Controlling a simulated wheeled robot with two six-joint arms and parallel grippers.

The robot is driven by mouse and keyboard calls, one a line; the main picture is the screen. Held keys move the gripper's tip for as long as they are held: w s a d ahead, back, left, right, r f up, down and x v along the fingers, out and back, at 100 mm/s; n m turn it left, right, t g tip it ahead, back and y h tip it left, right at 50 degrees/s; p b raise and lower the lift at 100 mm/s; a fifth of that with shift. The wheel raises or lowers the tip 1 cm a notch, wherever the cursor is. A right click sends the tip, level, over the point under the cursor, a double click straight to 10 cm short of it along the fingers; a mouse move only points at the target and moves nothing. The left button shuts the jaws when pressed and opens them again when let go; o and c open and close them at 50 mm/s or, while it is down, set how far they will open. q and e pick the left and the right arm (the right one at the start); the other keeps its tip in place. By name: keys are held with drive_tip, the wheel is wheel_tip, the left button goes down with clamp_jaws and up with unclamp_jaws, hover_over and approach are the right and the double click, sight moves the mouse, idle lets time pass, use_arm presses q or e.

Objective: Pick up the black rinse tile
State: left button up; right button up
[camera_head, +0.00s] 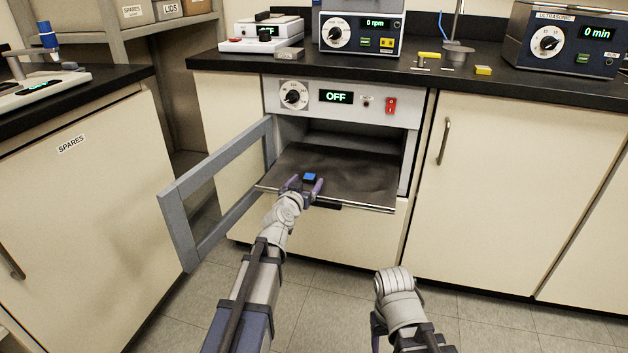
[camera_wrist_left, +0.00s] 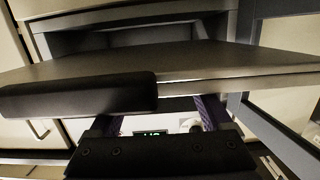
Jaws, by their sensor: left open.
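I cannot make out the black rinse tile for certain in either view. My left gripper (camera_head: 302,186) is open at the front part of the dark pull-out shelf (camera_head: 350,165) of the oven. A small blue block (camera_head: 310,177) shows at its fingertips; I cannot tell whether it touches them. In the left wrist view, the gripper's purple fingers (camera_wrist_left: 190,112) show apart near the shelf edge (camera_wrist_left: 225,62), with a black handle bar (camera_wrist_left: 80,97) beside them. My right arm shows at the bottom, but its jaws do not show.
The oven door (camera_head: 215,180) hangs open to the left. The oven panel (camera_head: 340,98) reads OFF. The black bench top (camera_head: 400,72) above holds a 0 rpm unit (camera_head: 360,33), small yellow pieces (camera_head: 483,70) and an ultrasonic unit (camera_head: 565,40). Closed cabinets stand at right.

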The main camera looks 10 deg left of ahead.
use_arm(q)
drive_tip(key=shift+w+f, duration=0.15)
drive_tip(key=shift+w, duration=0.65)
drive_tip(key=shift+s, duration=0.1)
clamp_jaws()
